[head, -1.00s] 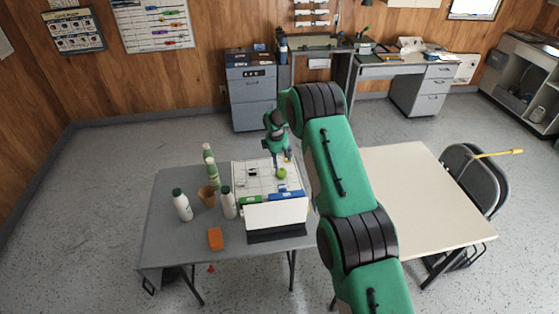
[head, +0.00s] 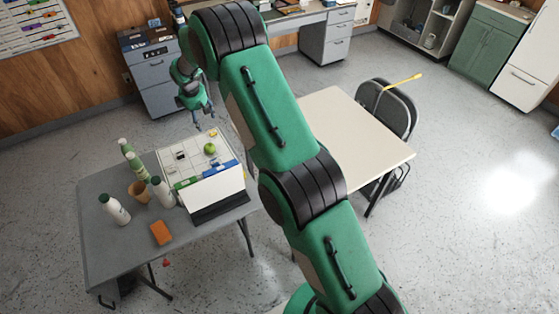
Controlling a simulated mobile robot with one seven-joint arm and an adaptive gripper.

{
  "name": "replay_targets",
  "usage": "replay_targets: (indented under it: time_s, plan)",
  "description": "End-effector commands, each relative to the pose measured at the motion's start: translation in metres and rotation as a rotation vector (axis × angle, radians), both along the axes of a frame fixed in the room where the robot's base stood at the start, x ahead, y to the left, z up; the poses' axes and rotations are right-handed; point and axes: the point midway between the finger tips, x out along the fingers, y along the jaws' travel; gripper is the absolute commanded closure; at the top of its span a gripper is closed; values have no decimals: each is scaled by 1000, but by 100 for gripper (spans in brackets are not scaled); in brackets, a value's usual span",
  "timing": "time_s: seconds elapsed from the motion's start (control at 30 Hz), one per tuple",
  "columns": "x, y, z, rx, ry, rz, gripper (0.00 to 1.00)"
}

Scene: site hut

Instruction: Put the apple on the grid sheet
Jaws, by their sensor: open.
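The green apple (head: 210,148) rests on the white grid sheet (head: 172,170), towards its right side. The sheet lies at the back of the grey table, with dark grid lines and a few small dark items on it. My gripper (head: 205,127) is open and empty, above and behind the apple, apart from it. Part of the sheet's near side is hidden behind a white upright panel.
The white panel with a dark base (head: 215,190) stands in front of the sheet. White bottles (head: 115,209), a brown cup (head: 139,192) and an orange block (head: 161,233) are on the grey table.

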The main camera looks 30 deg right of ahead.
Motion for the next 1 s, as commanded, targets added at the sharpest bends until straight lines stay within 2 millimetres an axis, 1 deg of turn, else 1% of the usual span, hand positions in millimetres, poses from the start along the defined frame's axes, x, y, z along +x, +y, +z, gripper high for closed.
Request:
replay_targets:
  time_s: [0.03, 0.1, 0.27, 0.3, 0.5, 0.7, 0.87, 1.0]
  plan:
    - [-7, -1, 20, 6, -9, -16, 36]
    - [-17, -3, 42, 16, -17, -42, 36]
    - [-43, -6, 92, 36, -36, -98, 36]
    - [-50, -7, 104, 41, -41, -113, 36]
    - [-88, -11, 160, 69, -65, -182, 36]
    - [-131, -15, 210, 97, -87, -250, 36]
    - [-167, -18, 246, 121, -106, -305, 36]
    - [-202, -20, 273, 143, -121, -352, 36]
